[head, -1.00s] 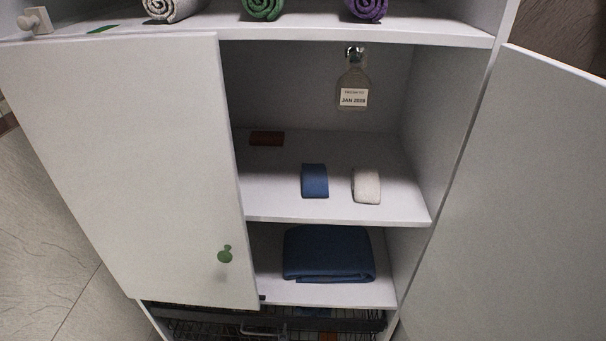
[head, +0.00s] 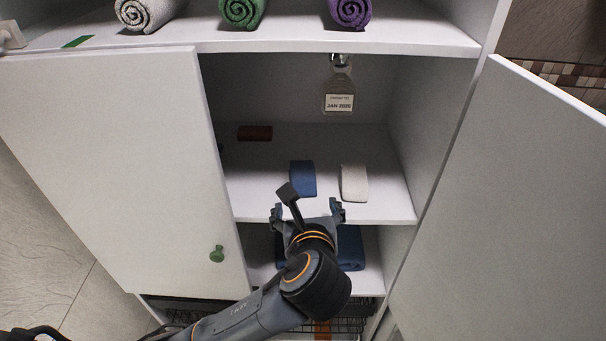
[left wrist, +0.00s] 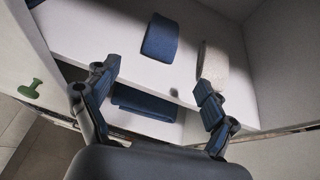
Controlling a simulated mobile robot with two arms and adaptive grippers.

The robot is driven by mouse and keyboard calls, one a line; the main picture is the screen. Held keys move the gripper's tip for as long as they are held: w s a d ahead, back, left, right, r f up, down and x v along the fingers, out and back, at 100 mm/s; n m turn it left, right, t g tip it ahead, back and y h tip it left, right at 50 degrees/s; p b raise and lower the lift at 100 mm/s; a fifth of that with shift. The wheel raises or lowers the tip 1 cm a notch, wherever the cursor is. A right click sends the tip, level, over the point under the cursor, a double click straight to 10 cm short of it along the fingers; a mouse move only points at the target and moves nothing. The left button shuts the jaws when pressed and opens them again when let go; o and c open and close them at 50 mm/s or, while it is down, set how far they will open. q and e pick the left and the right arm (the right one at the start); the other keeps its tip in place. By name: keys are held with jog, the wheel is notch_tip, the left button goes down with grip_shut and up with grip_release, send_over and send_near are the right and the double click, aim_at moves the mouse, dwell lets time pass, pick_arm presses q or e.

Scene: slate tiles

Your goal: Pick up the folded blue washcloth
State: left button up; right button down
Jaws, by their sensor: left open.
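The folded blue washcloth (head: 303,178) lies on the middle shelf, beside a folded white cloth (head: 354,183) to its right. It also shows in the left wrist view (left wrist: 160,38), beyond the fingertips. My left gripper (head: 306,212) is open and empty in front of the middle shelf's front edge, just short of the blue washcloth. In the left wrist view its two fingers (left wrist: 155,85) stand wide apart. A larger folded blue cloth (head: 350,248) lies on the shelf below, partly hidden behind my left gripper. My right gripper is not in view.
The cabinet's left door (head: 110,170) and right door (head: 500,210) stand open on both sides. A brown block (head: 255,133) lies at the back left of the middle shelf. A tag (head: 339,98) hangs at the back. Rolled towels (head: 242,10) sit on the top shelf.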

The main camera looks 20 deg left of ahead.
aim_at(303, 178)
pick_arm(q)
jog(key=shift+m, duration=0.4)
jog(key=x, duration=0.2)
jog(key=p+x, duration=0.1)
jog(key=x, duration=0.2)
jog(key=r+x, duration=0.1)
jog(key=x, duration=0.2)
jog(key=shift+w, duration=0.2)
jog(key=p+x, duration=0.2)
jog(key=x, duration=0.2)
jog(key=shift+w+a+r+p, duration=0.2)
jog(key=shift+w+r+p, duration=0.05)
jog(key=shift+p, duration=0.15)
jog(key=shift+w+a+f, duration=0.15)
jog(key=shift+w+f, duration=0.2)
jog(key=shift+w, duration=0.15)
jog(key=shift+s, duration=0.1)
jog(key=c, duration=1.1)
